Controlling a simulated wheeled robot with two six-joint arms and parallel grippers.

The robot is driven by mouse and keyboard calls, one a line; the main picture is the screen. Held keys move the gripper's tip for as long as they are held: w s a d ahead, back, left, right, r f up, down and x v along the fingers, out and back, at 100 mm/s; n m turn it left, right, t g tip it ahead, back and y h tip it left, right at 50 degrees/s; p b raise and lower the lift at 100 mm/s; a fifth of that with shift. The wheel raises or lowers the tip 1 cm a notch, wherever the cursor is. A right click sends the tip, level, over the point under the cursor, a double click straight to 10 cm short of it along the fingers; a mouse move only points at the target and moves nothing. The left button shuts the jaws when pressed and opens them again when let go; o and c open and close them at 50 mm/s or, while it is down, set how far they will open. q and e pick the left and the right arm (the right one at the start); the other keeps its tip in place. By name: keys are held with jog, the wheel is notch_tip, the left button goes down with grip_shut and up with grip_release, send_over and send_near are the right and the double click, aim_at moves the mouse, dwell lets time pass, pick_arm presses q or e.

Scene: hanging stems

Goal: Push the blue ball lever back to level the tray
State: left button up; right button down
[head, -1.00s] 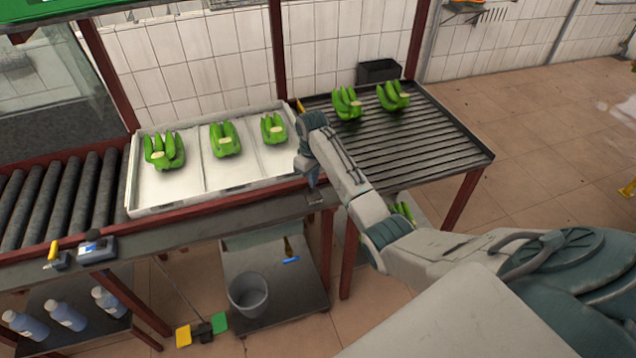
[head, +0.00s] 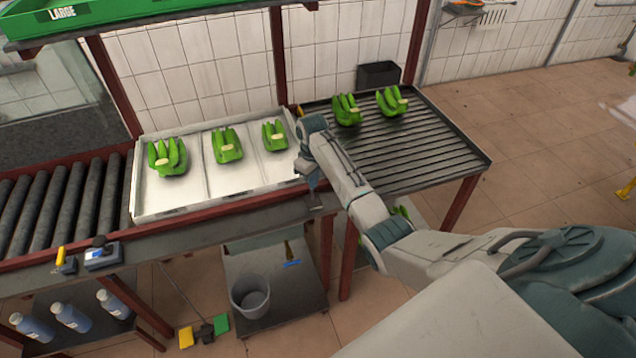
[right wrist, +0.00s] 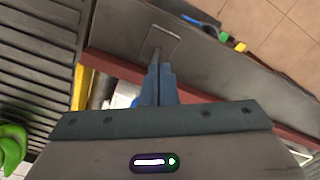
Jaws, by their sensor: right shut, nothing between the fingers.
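A white tray (head: 185,205) with three compartments holds a green banana bunch in each. From this angle I cannot tell whether it is level. My right gripper (head: 315,190) is shut and empty, pointing down by the tray's front right corner. In the right wrist view its fingers (right wrist: 158,78) are together, with their tips by a small grey plate (right wrist: 160,39) on the bench edge. A white and blue shape (right wrist: 124,96) shows partly beside the fingers; I cannot tell if it belongs to the lever. No blue ball shows clearly. My left gripper is out of view.
A slatted table (head: 430,147) with two banana bunches stands right of the tray, with a dark bin (head: 379,76) behind. Rollers (head: 65,210) lie to the left. A red frame post (head: 278,60) rises behind the tray. A bucket (head: 250,296) stands on the lower shelf.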

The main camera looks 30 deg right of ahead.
pick_arm(q)
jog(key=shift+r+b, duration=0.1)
jog(key=shift+b, duration=0.25)
pick_arm(e)
notch_tip(320, 180, up, 8)
jog(key=shift+f, duration=0.15)
